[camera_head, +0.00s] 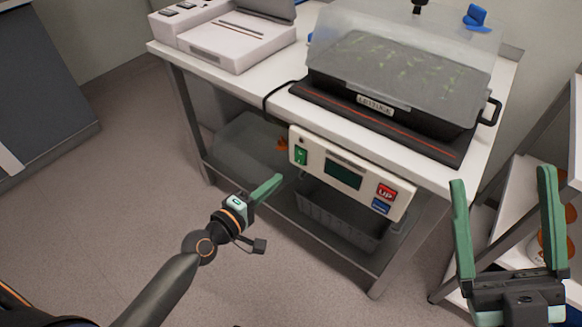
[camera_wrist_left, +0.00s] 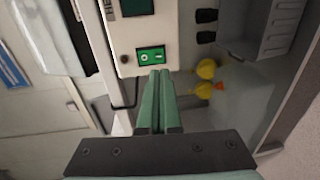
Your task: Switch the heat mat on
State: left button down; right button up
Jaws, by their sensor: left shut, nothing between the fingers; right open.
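The heat mat (camera_head: 300,90) is a black slab with a red line, lying on the bench under a lidded seedling tray (camera_head: 455,130). Its white controller (camera_head: 318,160) hangs on the bench's front edge. It has a green rocker switch (camera_head: 300,156), a dark display (camera_head: 343,175), a red UP button (camera_head: 386,192) and a blue button (camera_head: 380,206). My left gripper (camera_head: 278,181) is shut and empty, just below and left of the switch. In the left wrist view its fingertips (camera_wrist_left: 158,72) are close to the switch (camera_wrist_left: 151,56); contact cannot be told. My right gripper (camera_head: 502,178) is open and empty.
A white device (camera_head: 225,45) stands at the bench's left end. A blue object (camera_head: 475,16) is on the tray lid. A grey crate (camera_head: 335,215) sits on the lower shelf. A white shelf rack (camera_head: 510,205) stands at the right, behind my right gripper. The floor at left is clear.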

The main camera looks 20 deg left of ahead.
aim_at(299, 162)
pick_arm(q)
jog(key=b+x, duration=0.1)
jog(key=x, duration=0.6)
pick_arm(e)
jog(key=shift+f, duration=0.55)
pick_arm(q)
jog(key=shift+w+d+f+b, duration=0.1)
jog(key=shift+w+f+b, duration=0.15)
jog(key=shift+b, duration=0.9)
jog(key=shift+s+r+p, duration=0.1)
jog(key=shift+r+p, duration=0.15)
jog(key=shift+p, duration=0.15)
pick_arm(e)
jog(key=shift+w+a+f+m, duration=0.1)
jog(key=shift+f+m, duration=0.2)
jog(key=shift+f, duration=0.35)
